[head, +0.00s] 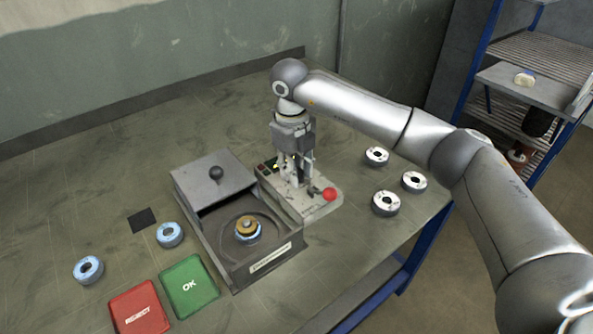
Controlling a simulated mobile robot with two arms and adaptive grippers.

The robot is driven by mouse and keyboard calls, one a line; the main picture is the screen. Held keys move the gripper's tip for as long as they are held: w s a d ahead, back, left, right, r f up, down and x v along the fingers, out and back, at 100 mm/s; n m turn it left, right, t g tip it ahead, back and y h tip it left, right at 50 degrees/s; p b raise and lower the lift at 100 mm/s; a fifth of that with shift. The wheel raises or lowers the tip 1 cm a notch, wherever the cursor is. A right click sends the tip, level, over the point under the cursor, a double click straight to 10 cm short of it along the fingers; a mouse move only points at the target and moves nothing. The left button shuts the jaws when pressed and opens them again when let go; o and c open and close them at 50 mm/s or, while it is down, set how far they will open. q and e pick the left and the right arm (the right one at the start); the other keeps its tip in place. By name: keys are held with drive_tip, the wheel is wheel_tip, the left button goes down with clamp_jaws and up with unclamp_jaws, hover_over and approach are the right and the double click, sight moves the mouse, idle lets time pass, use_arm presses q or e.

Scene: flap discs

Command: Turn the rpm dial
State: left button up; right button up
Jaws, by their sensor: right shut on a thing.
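A grey control panel (324,206) stands on the table, with a red round button (329,194) near its front end and a small dark display at its far left end. My right gripper (299,180) points straight down over the middle of the panel. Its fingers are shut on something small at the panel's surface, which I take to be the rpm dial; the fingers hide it. My left gripper is not in view.
A grey box (210,190) with a black knob adjoins the panel, a disc on its spindle (247,228). Blue-rimmed discs (170,234) lie left, near the red REJECT pad (139,310) and green OK pad (189,287). White discs (386,203) lie right. A shelf rack (540,90) stands behind.

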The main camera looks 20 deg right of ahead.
drive_tip(key=m, duration=0.6)
drive_tip(key=shift+w+m+b, duration=0.1)
drive_tip(key=shift+m+b, duration=0.2)
drive_tip(key=shift+b, duration=0.05)
drive_tip(key=m+g, duration=0.1)
drive_tip(key=m, duration=0.5)
drive_tip(key=shift+r+m, duration=0.1)
drive_tip(key=shift+m, duration=0.2)
drive_tip(key=o, duration=1.1)
drive_tip(key=shift+c, duration=0.2)
wheel_tip(320, 180, up, 12)
drive_tip(key=shift+w+a, duration=0.3)
